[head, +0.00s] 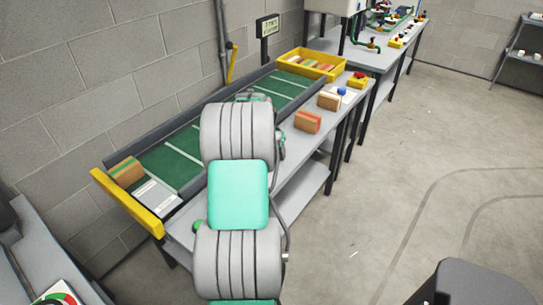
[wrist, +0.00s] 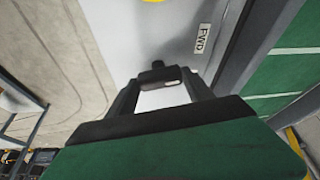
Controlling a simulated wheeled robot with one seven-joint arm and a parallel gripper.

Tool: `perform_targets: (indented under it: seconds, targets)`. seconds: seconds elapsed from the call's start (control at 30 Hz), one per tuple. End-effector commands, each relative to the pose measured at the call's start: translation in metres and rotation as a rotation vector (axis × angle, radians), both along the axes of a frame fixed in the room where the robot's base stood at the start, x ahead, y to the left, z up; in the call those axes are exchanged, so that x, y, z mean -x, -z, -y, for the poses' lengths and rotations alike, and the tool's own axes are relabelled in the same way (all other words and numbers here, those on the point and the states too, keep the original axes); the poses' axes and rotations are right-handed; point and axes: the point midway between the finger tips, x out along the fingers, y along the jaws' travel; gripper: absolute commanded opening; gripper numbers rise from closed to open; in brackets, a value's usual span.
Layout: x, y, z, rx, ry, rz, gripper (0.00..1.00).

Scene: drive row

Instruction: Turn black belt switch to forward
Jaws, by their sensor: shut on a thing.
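In the wrist view, the black belt switch (wrist: 158,66) is a small dark knob on a light grey surface. A white label reading FWD (wrist: 203,40) lies up and to the right of it. My gripper (wrist: 160,82) reaches in from below, with its two dark fingers converging on the knob, and is shut on it. I cannot clearly tell which way the switch points. In the head view, my arm hides both the gripper and the switch. The green belt (head: 177,147) runs between grey rails behind my arm.
A brown box (head: 127,170) sits at the belt's near end by a yellow end bar (head: 128,203). Two boxes (head: 307,122) (head: 329,100) stand on the ledge right of my arm. A yellow tray (head: 335,73) is at the far end. Floor to the right is clear.

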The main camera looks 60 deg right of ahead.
Motion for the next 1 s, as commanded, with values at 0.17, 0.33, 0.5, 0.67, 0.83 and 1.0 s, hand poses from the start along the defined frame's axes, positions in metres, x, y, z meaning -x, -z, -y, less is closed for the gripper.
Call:
perform_targets:
  seconds: [0.17,0.33,0.5,0.67,0.83,1.0]
  targets:
    - [0.0021,0.0009,0.0009,0.002,-0.162,0.002,0.2]
    - [0.003,0.0004,0.0011,0.002,-0.313,0.001,0.2]
    - [0.0032,-0.0006,0.0019,0.003,-0.439,0.001,0.2]
    - [0.0035,-0.0007,0.002,0.003,-0.526,0.001,0.2]
    - [0.0035,-0.0008,0.0018,0.002,-0.582,0.0,0.2]
    - [0.0033,-0.0012,0.002,0.002,-0.609,0.0,0.2]
